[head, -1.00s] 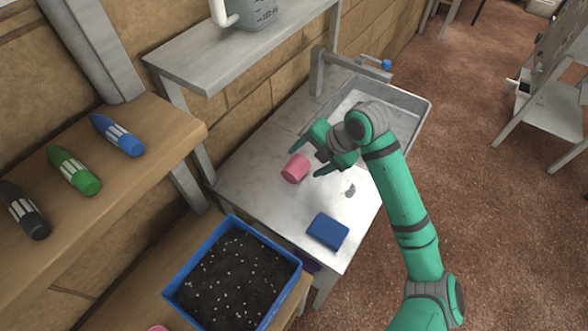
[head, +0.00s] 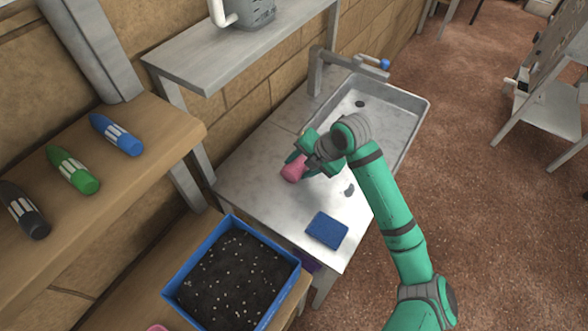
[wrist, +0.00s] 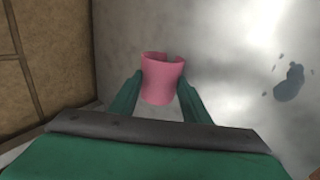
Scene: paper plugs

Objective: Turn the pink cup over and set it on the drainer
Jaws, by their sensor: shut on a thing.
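The pink cup (head: 292,171) is on the metal counter (head: 250,178), left of the sink. It also shows in the wrist view (wrist: 161,80), between the two green fingers, with a notch in its rim. My gripper (head: 299,165) is shut on the cup, one finger on each side; in the wrist view the fingertips (wrist: 160,85) touch its sides. I cannot tell whether the cup is clear of the counter. I cannot make out a drainer in these views.
A sink basin (head: 412,106) with a tap (head: 350,60) is at the back. A blue sponge (head: 327,230) lies near the counter's front, by a grey wet patch (head: 349,189). A soil tray (head: 233,278) stands front left. A shelf (head: 235,52) overhangs the wall side.

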